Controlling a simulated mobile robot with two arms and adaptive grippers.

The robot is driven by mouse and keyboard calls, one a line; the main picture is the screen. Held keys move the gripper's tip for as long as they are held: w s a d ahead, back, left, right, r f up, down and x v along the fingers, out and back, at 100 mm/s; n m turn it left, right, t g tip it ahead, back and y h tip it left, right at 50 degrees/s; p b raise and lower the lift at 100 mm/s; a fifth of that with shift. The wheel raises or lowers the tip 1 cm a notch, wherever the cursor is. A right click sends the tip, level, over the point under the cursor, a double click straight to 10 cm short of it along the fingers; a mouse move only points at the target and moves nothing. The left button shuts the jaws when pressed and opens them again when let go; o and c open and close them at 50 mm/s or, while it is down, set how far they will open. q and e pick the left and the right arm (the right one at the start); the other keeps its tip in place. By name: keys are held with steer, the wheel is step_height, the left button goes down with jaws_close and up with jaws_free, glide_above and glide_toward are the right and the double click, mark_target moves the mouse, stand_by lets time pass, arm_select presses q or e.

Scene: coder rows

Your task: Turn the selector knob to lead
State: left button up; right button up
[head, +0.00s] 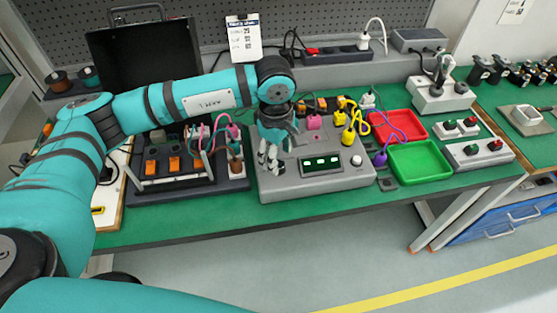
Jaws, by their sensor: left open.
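A grey console (330,183) with a dark display (321,164) lies flat on the green bench. A round white knob (356,160) is at the right of its panel. I cannot read any lead mark, and I cannot tell which knob is the selector. My left gripper (268,160) is open, pointing down over the left part of the console, left of the display. It hides the panel under it, and I cannot tell whether it touches anything. My right gripper is not in view.
Left of the console is a dark tray (190,190) with orange switches and pink cables. Right of it are a red tray (397,126), a green tray (420,161) and button boxes (478,152). Yellow (349,137) and purple plugs with cables lie near the console's right back.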

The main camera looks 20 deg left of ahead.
arm_select(q)
step_height(320, 180, up, 9)
steer(key=shift+s+f, duration=0.15)
steer(key=shift+s, duration=0.05)
stand_by(0.5)
